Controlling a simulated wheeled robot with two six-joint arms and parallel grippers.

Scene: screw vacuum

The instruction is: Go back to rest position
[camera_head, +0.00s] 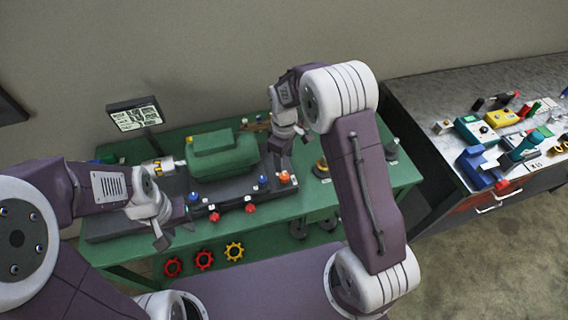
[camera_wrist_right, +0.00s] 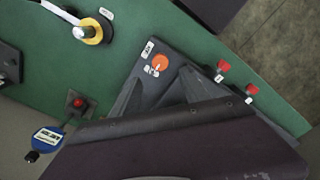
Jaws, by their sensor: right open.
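My left gripper (camera_head: 174,232) is open and empty over the left front part of the dark base plate (camera_head: 104,229) on the green table. My right gripper (camera_head: 288,146) is open behind the right end of that plate, to the right of the green vacuum pump housing (camera_head: 222,154). In the right wrist view, my open right gripper (camera_wrist_right: 158,88) has its grey fingers spread, with an orange-red knob (camera_wrist_right: 160,62) showing beyond and between them. The knob also shows in the head view (camera_head: 284,177). Nothing is held in the right gripper.
The green table (camera_head: 398,172) carries the pump, blue and red knobs and a small sign screen (camera_head: 134,116). Red and yellow gear-shaped handles (camera_head: 204,259) show at its front. A grey workbench (camera_head: 430,92) with tools stands at right. Bare floor (camera_head: 500,250) lies in front of it.

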